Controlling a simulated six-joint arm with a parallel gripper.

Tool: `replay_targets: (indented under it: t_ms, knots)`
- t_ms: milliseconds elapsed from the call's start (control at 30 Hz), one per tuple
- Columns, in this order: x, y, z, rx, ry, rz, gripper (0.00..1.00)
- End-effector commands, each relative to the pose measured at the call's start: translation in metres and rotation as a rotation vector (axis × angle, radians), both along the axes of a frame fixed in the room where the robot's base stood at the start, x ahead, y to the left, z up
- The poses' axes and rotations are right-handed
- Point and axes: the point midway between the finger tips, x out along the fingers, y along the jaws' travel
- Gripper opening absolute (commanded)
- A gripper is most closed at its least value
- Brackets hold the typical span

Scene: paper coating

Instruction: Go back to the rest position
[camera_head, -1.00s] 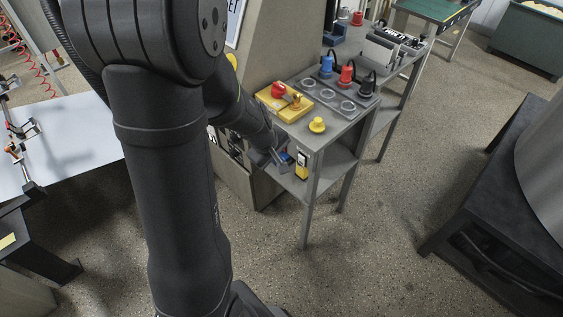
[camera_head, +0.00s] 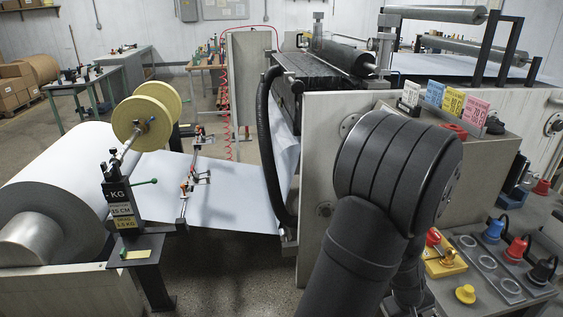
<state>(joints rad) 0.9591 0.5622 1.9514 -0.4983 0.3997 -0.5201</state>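My arm rises in the lower right of the head view, with its dark rounded joint in front of the grey machine panel (camera_head: 318,130). The lower links run down out of the frame. My gripper is not visible; it is hidden behind the arm or out of the frame.
A grey bench (camera_head: 525,292) at the lower right holds a yellow box (camera_head: 446,262) and blue (camera_head: 494,229), red (camera_head: 516,248) and black plugs. A large paper roll (camera_head: 60,175) lies at left, beside a stand with yellow reels (camera_head: 142,122). White paper (camera_head: 235,190) stretches to the machine.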

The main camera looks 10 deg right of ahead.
Motion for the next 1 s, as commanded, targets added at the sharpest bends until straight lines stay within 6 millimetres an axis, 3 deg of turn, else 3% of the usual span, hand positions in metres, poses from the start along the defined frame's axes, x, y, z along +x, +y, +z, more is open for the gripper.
replay_targets:
  t_ms: [267, 400, 600, 1000]
  knots:
    - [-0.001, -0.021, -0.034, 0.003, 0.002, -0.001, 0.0]
    - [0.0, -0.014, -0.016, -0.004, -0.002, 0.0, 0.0]
    - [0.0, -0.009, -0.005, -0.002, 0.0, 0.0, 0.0]
    - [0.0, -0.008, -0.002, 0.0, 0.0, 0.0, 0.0]
